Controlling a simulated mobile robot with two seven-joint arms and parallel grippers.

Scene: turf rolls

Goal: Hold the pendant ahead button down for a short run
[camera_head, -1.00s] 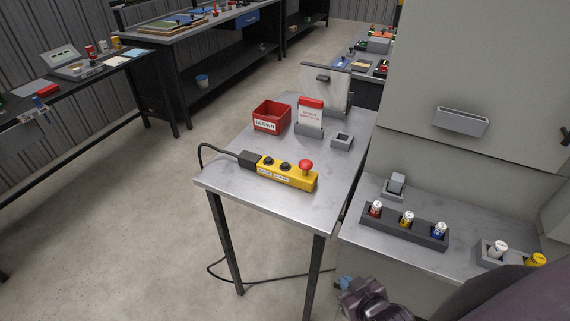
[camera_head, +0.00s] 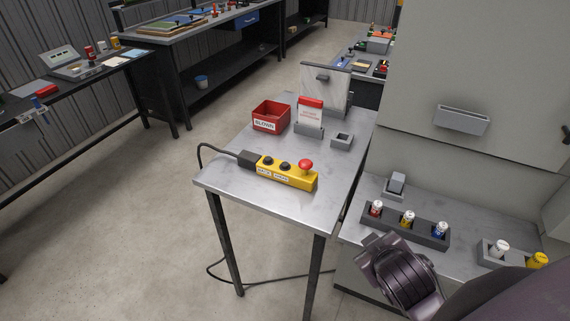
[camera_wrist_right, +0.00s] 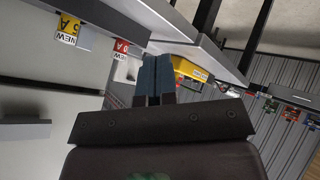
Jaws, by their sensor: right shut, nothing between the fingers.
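The yellow pendant (camera_head: 286,173) lies on the small metal table (camera_head: 235,187), with two black buttons and a red mushroom button (camera_head: 306,166) on top. Small labels sit beside the black buttons, too small to read surely. Part of the yellow pendant also shows in the right wrist view (camera_wrist_right: 190,69), just beyond my fingertips and partly hidden by them. My right gripper (camera_wrist_right: 157,62) is shut and empty, apart from the pendant as far as I can tell. In the head view my right arm is at the lower right, its fingers not visible. My left gripper is out of view.
A red bin (camera_head: 271,117), a red-and-white card holder (camera_head: 310,115) and a small grey block (camera_head: 342,141) stand behind the pendant. A black cable leaves its left end. At right, a dark rack (camera_head: 432,236) holds several small cans beside the tall grey cabinet (camera_head: 470,70).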

